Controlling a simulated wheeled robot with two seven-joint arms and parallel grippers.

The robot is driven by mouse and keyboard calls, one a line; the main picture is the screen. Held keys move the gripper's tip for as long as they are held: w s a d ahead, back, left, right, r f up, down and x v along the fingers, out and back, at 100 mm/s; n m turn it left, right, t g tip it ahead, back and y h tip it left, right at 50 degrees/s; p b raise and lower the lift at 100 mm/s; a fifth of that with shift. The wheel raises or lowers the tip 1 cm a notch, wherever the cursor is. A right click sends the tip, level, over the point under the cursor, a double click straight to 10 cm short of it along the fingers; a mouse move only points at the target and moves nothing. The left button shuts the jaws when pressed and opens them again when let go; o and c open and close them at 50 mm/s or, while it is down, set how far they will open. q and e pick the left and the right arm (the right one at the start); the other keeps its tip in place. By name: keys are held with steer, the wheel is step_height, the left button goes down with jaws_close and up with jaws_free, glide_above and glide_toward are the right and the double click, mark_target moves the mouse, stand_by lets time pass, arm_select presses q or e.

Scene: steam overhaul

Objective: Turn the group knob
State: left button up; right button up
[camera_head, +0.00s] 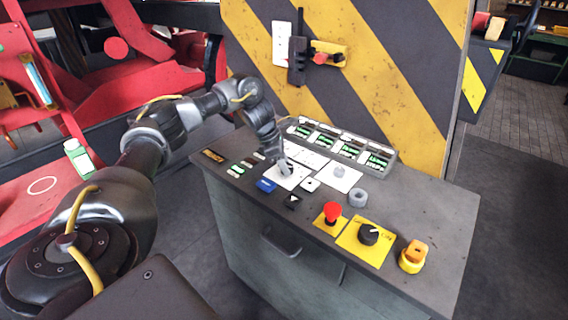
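A grey control console (432,212) stands in front of me. My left gripper (285,169) points down at a white plate (290,182) on the console's left half. Its fingers cover the middle of that plate, so any knob there is hidden, and I cannot tell whether they are open or shut. A second white plate with a grey knob (340,172) lies just to the right, clear of the gripper. A black rotary knob (368,234) sits on a yellow plate nearer the front. No readable label shows which is the group knob. My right gripper is not in view.
A red mushroom button (332,212), a grey ring (358,197) and a yellow-orange switch (413,256) stand on the console. A display row (342,145) runs along its back, before a striped yellow-black panel (395,75). Red machinery (150,85) is at left.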

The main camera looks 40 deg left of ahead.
arm_select(q)
steer(key=c, duration=0.3)
